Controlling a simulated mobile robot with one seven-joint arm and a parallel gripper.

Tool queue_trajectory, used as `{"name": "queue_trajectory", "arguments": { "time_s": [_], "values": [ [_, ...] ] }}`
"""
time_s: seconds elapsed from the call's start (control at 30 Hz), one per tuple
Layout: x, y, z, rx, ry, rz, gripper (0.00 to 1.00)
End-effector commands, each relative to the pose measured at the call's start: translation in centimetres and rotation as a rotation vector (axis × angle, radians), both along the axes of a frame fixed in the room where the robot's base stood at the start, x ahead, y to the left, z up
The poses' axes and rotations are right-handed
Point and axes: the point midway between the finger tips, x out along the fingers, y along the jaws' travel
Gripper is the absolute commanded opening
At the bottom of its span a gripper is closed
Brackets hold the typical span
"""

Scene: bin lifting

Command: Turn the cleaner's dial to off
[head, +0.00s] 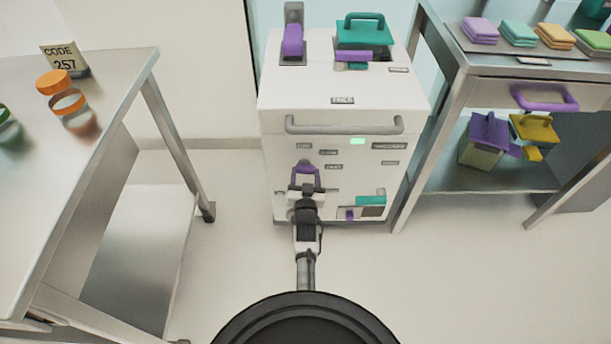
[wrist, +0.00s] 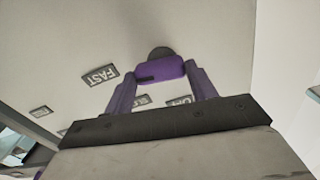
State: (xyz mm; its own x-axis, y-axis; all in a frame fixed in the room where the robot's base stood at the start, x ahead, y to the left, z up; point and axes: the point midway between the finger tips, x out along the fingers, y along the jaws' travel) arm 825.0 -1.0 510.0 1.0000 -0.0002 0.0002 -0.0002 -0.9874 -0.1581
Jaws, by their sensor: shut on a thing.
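The cleaner (head: 340,118) is a white boxy machine standing on the floor in the middle of the head view. My gripper (head: 305,168) reaches its front panel. In the wrist view the dial (wrist: 158,70) is a purple grip with a dark mark towards its left end and a dark round part behind it. My two purple fingers stand on either side of the dial, shut on it. A label reading FAST (wrist: 99,76) is left of the dial. Two more labels are partly hidden behind the gripper. My gripper hides the dial in the head view.
A grey handle bar (head: 344,125) crosses the cleaner above the panel, with a lit green light (head: 357,141) below it. A steel table (head: 112,110) stands left and a steel shelf unit (head: 470,180) right. The floor between is clear.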

Motion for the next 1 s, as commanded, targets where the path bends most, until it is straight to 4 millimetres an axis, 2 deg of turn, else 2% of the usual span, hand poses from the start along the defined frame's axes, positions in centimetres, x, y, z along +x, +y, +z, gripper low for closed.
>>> {"name": "queue_trajectory", "arguments": {
  "time_s": [0.37,1.0],
  "values": [
    [-0.05,-0.07,0.08,-0.202,0.002,-0.001,0.34],
    [-0.07,0.11,0.18,-0.805,0.003,0.000,0.34]
  ]
}}
